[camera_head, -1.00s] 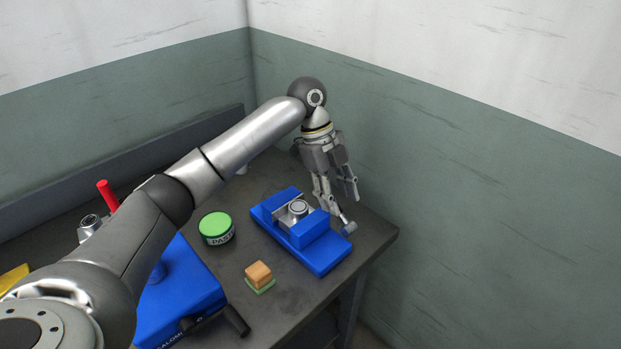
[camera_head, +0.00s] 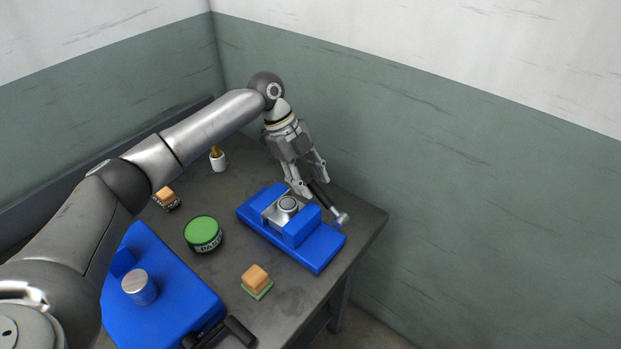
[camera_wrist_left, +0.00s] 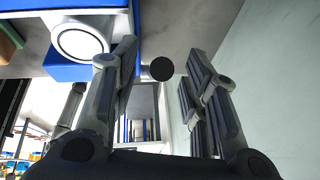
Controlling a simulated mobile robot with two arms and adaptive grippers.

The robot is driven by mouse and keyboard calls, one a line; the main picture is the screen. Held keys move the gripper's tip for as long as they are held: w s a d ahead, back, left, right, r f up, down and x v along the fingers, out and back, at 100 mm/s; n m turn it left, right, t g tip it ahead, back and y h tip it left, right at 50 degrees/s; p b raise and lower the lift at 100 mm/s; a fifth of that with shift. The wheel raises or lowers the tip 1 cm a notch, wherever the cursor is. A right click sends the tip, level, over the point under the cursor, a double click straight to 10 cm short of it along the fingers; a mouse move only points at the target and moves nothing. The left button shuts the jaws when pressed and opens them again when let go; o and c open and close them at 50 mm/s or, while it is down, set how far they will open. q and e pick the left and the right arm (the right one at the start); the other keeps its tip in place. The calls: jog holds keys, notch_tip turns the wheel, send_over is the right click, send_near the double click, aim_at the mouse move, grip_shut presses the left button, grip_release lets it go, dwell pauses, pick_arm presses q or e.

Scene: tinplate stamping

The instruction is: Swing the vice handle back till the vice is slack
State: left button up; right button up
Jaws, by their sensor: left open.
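The blue vice (camera_head: 318,252) lies on the grey bench near its right end. A round metal piece (camera_head: 287,204) sits between its jaws. The vice handle, a black grip (camera_head: 319,194) on a silver hub (camera_head: 342,218), sticks out behind the vice, angled back and left. My left gripper (camera_head: 312,182) is open, pointing down at the black grip, one finger on either side in the picture; contact cannot be told. In the left wrist view, a dark round end (camera_wrist_left: 161,68), likely the handle's, shows in the gap between the open fingers. My right gripper is out of view.
A green-lidded tin (camera_head: 203,233) and a wooden block on a green base (camera_head: 256,279) stand left of and before the vice. A blue machine (camera_head: 175,305) fills the front left. The wall is close behind my gripper.

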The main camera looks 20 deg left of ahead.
pick_arm(q)
jog(key=shift+d+f, duration=0.4)
jog(key=shift+a, duration=0.1)
jog(key=shift+c, duration=0.2)
grip_shut()
